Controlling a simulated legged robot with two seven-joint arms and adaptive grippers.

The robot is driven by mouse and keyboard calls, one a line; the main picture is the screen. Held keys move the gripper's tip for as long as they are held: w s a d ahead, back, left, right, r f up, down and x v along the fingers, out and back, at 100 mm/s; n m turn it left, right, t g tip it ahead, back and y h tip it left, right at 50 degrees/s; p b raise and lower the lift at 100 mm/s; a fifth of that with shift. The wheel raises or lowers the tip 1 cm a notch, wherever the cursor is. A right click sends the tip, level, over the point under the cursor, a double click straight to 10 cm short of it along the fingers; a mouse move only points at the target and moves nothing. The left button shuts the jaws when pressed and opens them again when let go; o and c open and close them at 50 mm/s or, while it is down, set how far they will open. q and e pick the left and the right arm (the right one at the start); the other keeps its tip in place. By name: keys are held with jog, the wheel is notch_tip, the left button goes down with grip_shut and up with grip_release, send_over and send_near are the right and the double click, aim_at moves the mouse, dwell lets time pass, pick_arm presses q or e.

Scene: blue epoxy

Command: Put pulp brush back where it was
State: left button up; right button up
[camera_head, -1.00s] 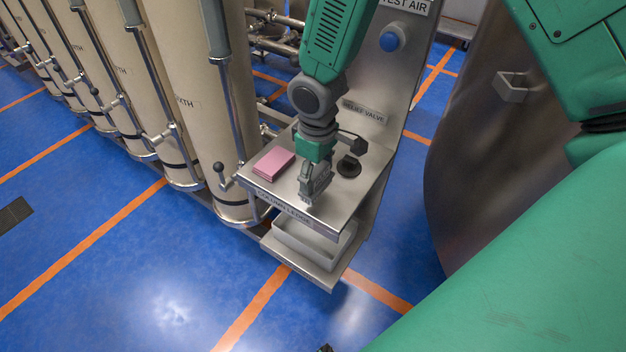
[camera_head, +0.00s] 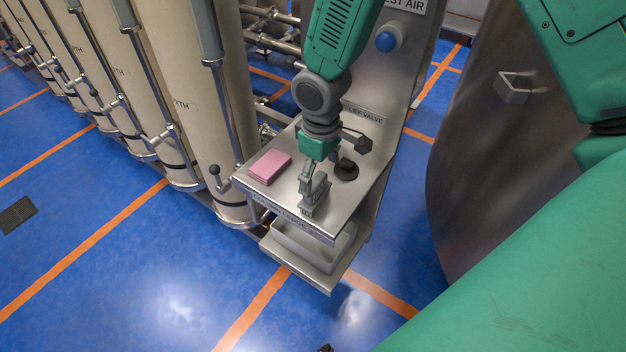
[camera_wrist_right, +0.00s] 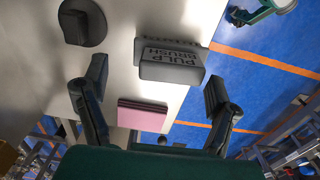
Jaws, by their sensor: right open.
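The pulp brush (camera_head: 315,197) is a grey block near the front edge of the steel ledge (camera_head: 331,225). In the right wrist view the pulp brush (camera_wrist_right: 172,66) shows dark "PULP BRUSH" lettering on its face and appears to rest on the ledge. My right gripper (camera_head: 312,186) is over the ledge, just above the brush. The right wrist view shows its two fingers (camera_wrist_right: 155,78) spread wide, with the brush between and beyond them and gaps on both sides.
A pink pad (camera_head: 270,167) lies on the ledge left of the brush. A round black fitting (camera_head: 347,169) is to its right. A shallow tray (camera_head: 310,248) sits below the ledge. Tall beige columns (camera_head: 172,80) stand at left and a large steel vessel (camera_head: 465,150) at right.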

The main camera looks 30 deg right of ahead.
aim_at(320, 178)
notch_tip(320, 178, up, 6)
jog(key=s+f+m, duration=0.4)
jog(key=s+f, duration=1.4)
jog(key=s, duration=0.5)
pick_arm(q)
jog(key=shift+d+f+b, duration=0.1)
jog(key=shift+f+b, duration=2.1)
jog(key=shift+b, duration=0.15)
pick_arm(e)
notch_tip(320, 178, down, 6)
jog(key=shift+w+d, duration=0.25)
jog(key=shift+d, duration=0.15)
